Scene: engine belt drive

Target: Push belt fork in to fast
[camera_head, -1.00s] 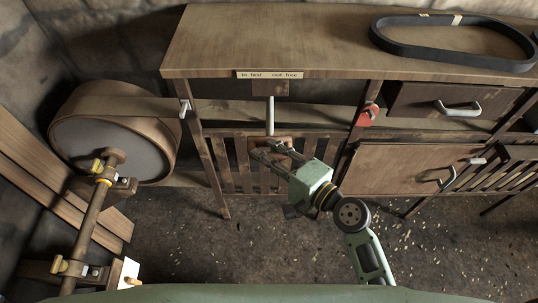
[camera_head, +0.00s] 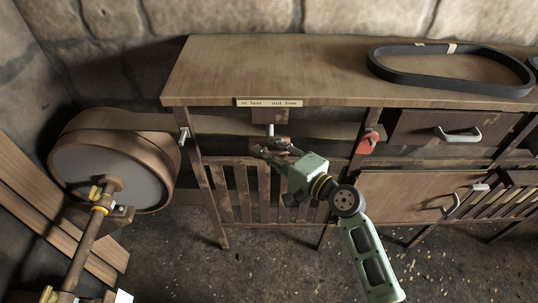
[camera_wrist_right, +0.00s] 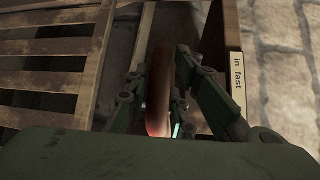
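The label "in fast / out free" (camera_head: 269,102) is on the front edge of the bench top. Below it hangs a small wooden block (camera_head: 268,116), and a short pale metal rod (camera_head: 270,130) shows under that. My right gripper (camera_head: 268,147) is just below the rod, its fingers apart. In the right wrist view, a reddish-brown rounded handle (camera_wrist_right: 161,85) stands between the fingers; whether both touch it is unclear. The "in fast" label (camera_wrist_right: 238,77) is right of the gripper there. My left gripper is not in view.
A large wooden pulley (camera_head: 112,160) with a belt stands at the left. A black belt loop (camera_head: 450,84) lies on the bench top (camera_head: 290,68). A red tag (camera_head: 368,142) hangs right of the gripper. A slatted rack (camera_head: 245,190) is below.

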